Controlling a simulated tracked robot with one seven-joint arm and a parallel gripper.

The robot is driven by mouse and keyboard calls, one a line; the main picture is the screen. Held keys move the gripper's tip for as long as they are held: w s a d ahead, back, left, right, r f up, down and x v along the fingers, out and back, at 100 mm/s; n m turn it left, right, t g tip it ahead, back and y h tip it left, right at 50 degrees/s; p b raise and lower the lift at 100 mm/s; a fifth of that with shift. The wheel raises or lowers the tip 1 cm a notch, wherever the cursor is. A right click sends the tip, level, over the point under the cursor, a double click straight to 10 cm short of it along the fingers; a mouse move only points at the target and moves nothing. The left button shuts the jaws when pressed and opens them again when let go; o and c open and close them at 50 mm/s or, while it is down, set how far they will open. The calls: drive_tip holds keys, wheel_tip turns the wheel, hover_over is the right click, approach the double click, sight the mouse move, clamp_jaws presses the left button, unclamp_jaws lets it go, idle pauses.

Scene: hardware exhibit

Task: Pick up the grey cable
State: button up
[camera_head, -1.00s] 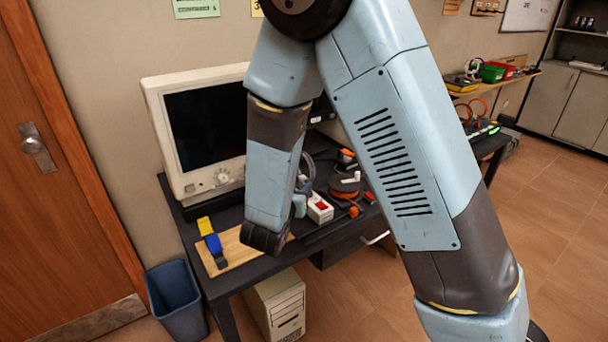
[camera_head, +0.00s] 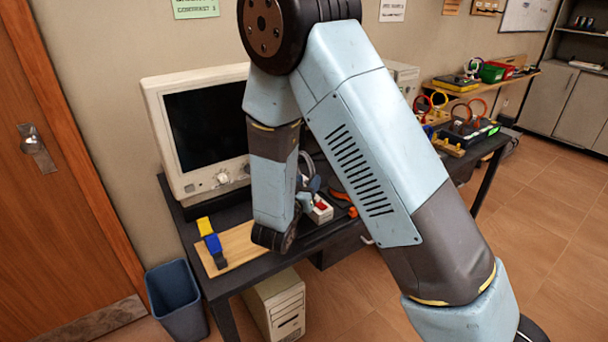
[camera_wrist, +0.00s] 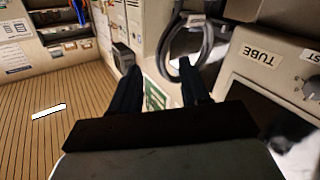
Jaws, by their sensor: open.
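The grey cable (camera_wrist: 208,40) hangs as a thick loop at the top centre-right of the wrist view. My gripper (camera_wrist: 159,68) is open, with its two dark fingers apart. The right fingertip is close to the lower part of the loop; I cannot tell whether they touch. No cable shows clearly held between the fingers. In the head view my arm covers most of the cable and the gripper, above the dark workbench (camera_head: 188,228).
A monitor (camera_head: 205,130) stands at the back left of the bench. A wooden board (camera_head: 236,246) carries yellow and blue pieces. A white box with a red part (camera_head: 321,211) is beside my arm. A blue bin (camera_head: 175,298) and beige computer case (camera_head: 277,303) stand on the floor.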

sight(311, 169)
drive_tip(key=shift+a+r+x, duration=0.15)
drive_tip(key=shift+x, duration=1.2)
drive_tip(key=shift+a+r+x, duration=0.1)
drive_tip(key=shift+r+x, duration=0.05)
drive_tip(key=shift+x, duration=1.2)
drive_tip(key=shift+w, duration=0.1)
drive_tip(key=shift+c, duration=0.4)
clamp_jaws()
